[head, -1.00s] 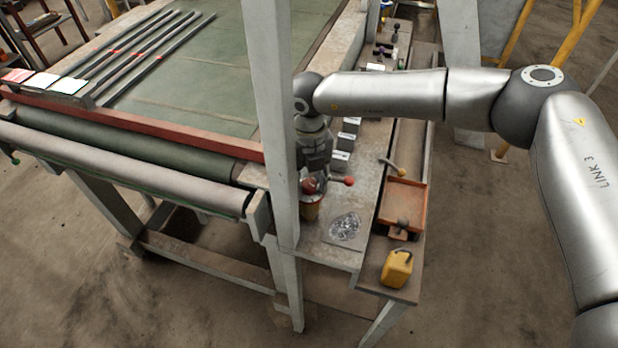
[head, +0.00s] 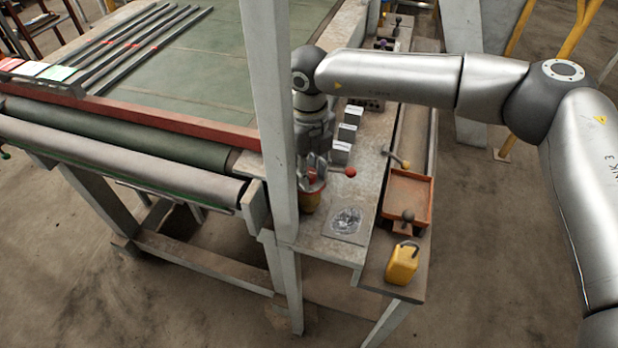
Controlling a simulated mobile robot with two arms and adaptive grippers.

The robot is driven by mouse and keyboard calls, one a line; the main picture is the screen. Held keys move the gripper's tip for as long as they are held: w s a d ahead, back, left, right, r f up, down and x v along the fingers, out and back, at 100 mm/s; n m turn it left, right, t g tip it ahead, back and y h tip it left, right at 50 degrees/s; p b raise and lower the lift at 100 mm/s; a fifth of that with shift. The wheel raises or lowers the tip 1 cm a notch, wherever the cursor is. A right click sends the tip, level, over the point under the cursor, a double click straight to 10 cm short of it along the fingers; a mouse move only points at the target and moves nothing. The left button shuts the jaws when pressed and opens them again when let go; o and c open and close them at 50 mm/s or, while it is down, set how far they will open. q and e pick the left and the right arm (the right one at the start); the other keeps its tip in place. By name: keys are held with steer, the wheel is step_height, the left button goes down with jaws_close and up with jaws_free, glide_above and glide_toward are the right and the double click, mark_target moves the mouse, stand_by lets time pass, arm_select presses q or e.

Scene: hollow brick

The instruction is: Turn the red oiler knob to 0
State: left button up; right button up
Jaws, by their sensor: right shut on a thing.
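The oiler (head: 312,202), a yellow and red cup, stands on the bench corner beside the white post. Its red knob (head: 310,178) is at the top, partly hidden by my gripper. My right gripper (head: 312,170) comes down from above and is shut on the red knob. A red ball (head: 350,172) on a short rod sticks out to the right of the oiler. Any scale or 0 mark is too small to read. My left gripper is not in view.
The white post (head: 270,120) stands close left of my right gripper. Rollers (head: 130,157) run left.

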mark_target(309, 172)
steer(key=n+b, duration=0.6)
steer(key=shift+f, duration=0.2)
steer(key=n+b, duration=0.2)
steer(key=n, duration=0.1)
steer(key=shift+r+n+b, duration=0.2)
steer(key=shift+n+b, duration=0.35)
steer(key=shift+n, duration=0.95)
steer(key=o, duration=0.8)
steer(key=shift+c, duration=0.2)
steer(key=shift+w+r, duration=0.1)
step_height(309, 172, up, 12)
